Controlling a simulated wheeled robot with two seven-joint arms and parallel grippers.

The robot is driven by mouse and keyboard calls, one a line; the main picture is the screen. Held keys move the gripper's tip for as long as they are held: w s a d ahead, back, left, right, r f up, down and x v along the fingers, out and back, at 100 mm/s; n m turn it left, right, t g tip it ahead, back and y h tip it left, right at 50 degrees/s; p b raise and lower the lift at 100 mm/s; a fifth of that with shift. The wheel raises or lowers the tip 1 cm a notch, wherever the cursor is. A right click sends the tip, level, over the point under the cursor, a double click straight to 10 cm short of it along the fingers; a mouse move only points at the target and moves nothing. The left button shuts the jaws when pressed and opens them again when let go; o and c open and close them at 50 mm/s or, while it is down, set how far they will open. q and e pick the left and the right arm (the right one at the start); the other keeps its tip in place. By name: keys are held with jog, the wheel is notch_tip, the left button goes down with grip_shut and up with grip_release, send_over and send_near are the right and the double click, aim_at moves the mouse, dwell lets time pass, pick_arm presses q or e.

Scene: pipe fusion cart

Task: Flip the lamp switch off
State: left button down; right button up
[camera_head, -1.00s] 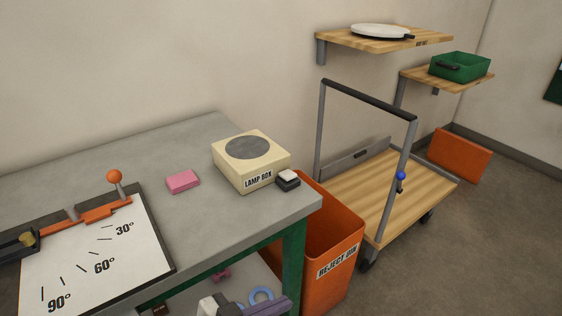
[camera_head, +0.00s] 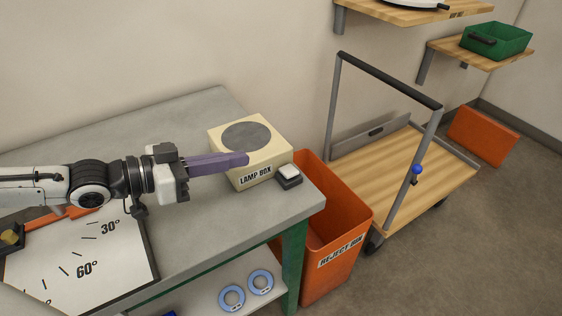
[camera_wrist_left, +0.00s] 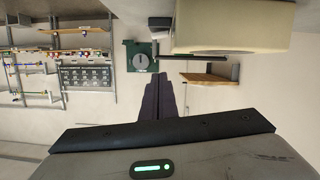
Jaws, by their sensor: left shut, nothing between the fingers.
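The lamp box (camera_head: 229,166) is a cream box with a round dark grey disc on top, near the right end of the workbench. The lamp switch (camera_head: 288,174) is a small dark block with a white rocker top, beside the box's front right corner. My left gripper (camera_head: 246,159) reaches in from the left, its purple fingers shut and empty. In the head view the fingertips overlap the lamp box, left of the switch; I cannot tell whether they touch it. My right gripper is out of view.
The grey workbench (camera_head: 200,232) holds an angle board (camera_head: 110,262) at left, partly behind my arm. An orange reject bin (camera_head: 335,225) stands off the bench's right end, with a wooden-decked cart (camera_head: 400,180) behind it. Blue rings (camera_head: 232,297) lie on the lower shelf.

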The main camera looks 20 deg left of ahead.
pick_arm(q)
jog(key=b, duration=0.7)
send_over(289, 171)
jog(key=s+a, duration=0.2)
jog(key=shift+w+f, duration=0.2)
jog(key=shift+f, duration=1.05)
notch_tip(289, 171, down, 3)
jog(key=shift+s+d+r+b, duration=0.1)
jog(key=shift+s+b, duration=0.05)
jog(key=shift+b, duration=1)
jog(key=shift+f+b, duration=0.35)
jog(key=shift+s+f+b, duration=0.1)
jog(key=shift+f+b, duration=0.2)
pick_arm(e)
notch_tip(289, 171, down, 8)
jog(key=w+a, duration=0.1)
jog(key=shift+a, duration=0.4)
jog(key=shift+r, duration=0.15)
pick_arm(q)
jog(key=shift+d, duration=0.2)
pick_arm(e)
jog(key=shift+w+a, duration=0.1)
